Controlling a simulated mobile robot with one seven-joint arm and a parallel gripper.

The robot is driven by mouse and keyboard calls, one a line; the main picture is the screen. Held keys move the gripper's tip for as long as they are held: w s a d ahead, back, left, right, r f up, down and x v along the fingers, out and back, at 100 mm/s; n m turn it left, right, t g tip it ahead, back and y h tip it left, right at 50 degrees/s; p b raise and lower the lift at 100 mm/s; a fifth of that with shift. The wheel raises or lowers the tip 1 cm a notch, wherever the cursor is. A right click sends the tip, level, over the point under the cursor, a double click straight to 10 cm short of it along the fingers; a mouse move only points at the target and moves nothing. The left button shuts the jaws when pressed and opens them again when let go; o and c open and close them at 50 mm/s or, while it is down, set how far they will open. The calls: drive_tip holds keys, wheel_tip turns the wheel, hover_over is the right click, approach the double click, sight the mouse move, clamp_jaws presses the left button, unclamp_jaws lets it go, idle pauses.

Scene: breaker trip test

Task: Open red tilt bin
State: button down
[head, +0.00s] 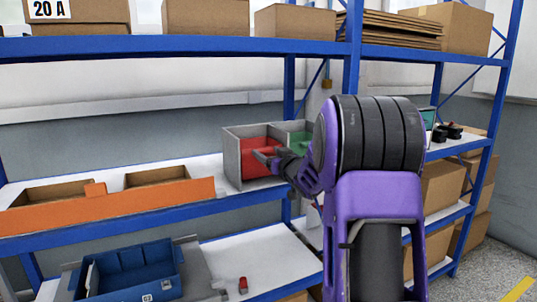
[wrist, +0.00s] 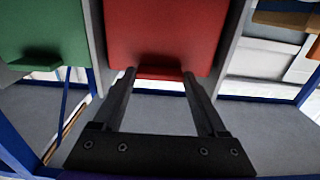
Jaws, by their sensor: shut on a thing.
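The red tilt bin (head: 256,145) sits in a grey housing (head: 231,155) on the middle shelf, beside a green bin (head: 299,138). In the wrist view the red bin front (wrist: 165,32) fills the top middle, with a red lip (wrist: 160,72) at its lower edge. My gripper (wrist: 160,76) has its two fingers on either side of this lip and is shut on it. In the head view my gripper (head: 266,157) is at the red front and hides part of it. How far the bin is tilted is hard to tell.
An orange-fronted tray (head: 110,212) lies to the left on the same shelf. A blue toolbox (head: 135,270) and a small red object (head: 243,285) are on the shelf below. The blue upper shelf beam (head: 200,47) runs above the bins. Cardboard boxes (head: 442,187) stand at right.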

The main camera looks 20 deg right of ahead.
drive_tip(key=shift+s+f, duration=0.3)
drive_tip(key=shift+f, duration=0.1)
drive_tip(key=shift+s+f+b, duration=1.4)
drive_tip(key=shift+s+f, duration=0.2)
drive_tip(key=shift+s, duration=0.25)
drive_tip(key=shift+c, duration=1.1)
unclamp_jaws()
drive_tip(key=shift+o, duration=1.1)
drive_tip(key=shift+w, duration=0.15)
drive_tip(key=shift+r, duration=0.2)
drive_tip(key=s, duration=1.7)
drive_tip(key=shift+s+d, duration=0.3)
